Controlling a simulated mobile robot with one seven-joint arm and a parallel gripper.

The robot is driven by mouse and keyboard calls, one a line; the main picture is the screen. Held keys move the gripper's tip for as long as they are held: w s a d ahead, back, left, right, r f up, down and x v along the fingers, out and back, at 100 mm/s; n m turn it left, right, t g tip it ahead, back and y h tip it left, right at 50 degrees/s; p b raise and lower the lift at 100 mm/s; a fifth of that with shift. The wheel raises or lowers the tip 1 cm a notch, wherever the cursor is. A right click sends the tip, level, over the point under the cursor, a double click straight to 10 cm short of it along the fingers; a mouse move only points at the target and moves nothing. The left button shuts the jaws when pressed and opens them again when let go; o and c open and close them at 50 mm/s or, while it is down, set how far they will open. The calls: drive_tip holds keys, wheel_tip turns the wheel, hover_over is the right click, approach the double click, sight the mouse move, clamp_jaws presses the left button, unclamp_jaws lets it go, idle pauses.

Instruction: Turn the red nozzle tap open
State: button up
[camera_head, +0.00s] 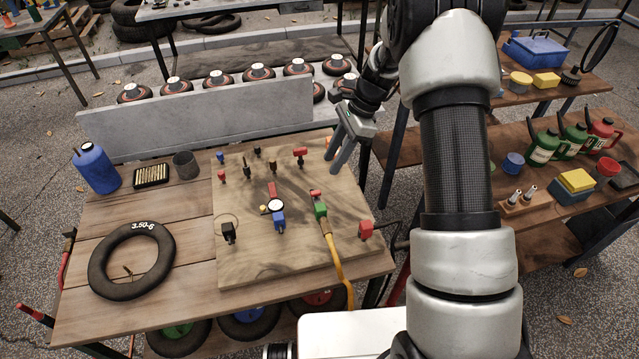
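Several red fittings stand on a pale wooden board on the workbench. A red T-shaped tap (300,152) is near the board's back edge, right of centre. A red piece (315,194) sits on top of a green fitting (320,209) that joins a yellow hose (338,262). Another red block (366,230) is at the board's right front. I cannot tell for sure which one is the nozzle tap. My gripper (336,158) hangs above the board's back right corner, right of the T-shaped tap and apart from it. Its fingers look parted, with nothing between them.
A blue fitting with a round gauge (276,207) and a black fitting (228,233) stand on the board. A grey panel (200,119) rises behind the bench.

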sight(316, 192)
drive_tip(key=x, duration=1)
drive_tip(key=shift+f, duration=0.25)
clamp_jaws()
